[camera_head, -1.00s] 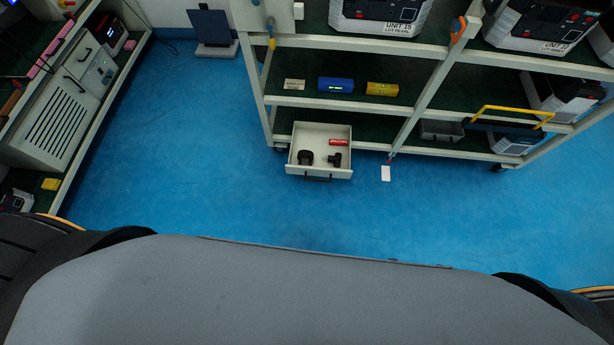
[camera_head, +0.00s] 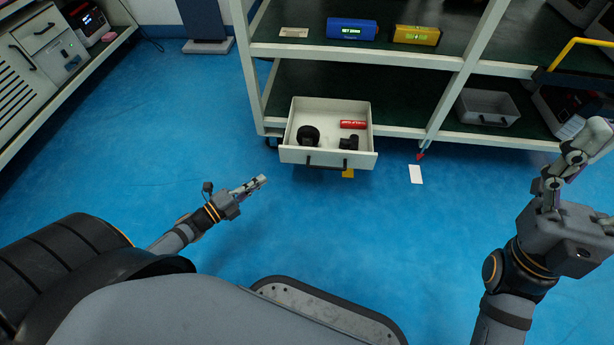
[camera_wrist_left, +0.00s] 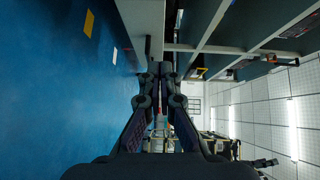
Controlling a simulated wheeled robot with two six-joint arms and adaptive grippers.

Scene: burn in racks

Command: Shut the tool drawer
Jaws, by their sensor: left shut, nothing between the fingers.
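The tool drawer (camera_head: 290,156) is a pale open-topped box pulled out from under the rack's bottom shelf, with a dark handle (camera_head: 326,166) on its front. Inside lie a black round part (camera_head: 308,136), a smaller black part (camera_head: 349,142) and a red cylinder (camera_head: 353,124). My left gripper (camera_head: 263,181) is shut and empty, in front of the drawer and left of its handle, apart from it. Its closed fingers also show in the left wrist view (camera_wrist_left: 160,72). My right gripper (camera_head: 598,130) is raised at the right edge, far from the drawer; its finger opening is unclear.
The rack's shelf above holds a blue device (camera_head: 351,29) and a yellow device (camera_head: 417,35). A grey bin (camera_head: 488,108) sits on the lower shelf to the right. A white card (camera_head: 415,174) and a yellow piece (camera_head: 348,173) lie near the drawer.

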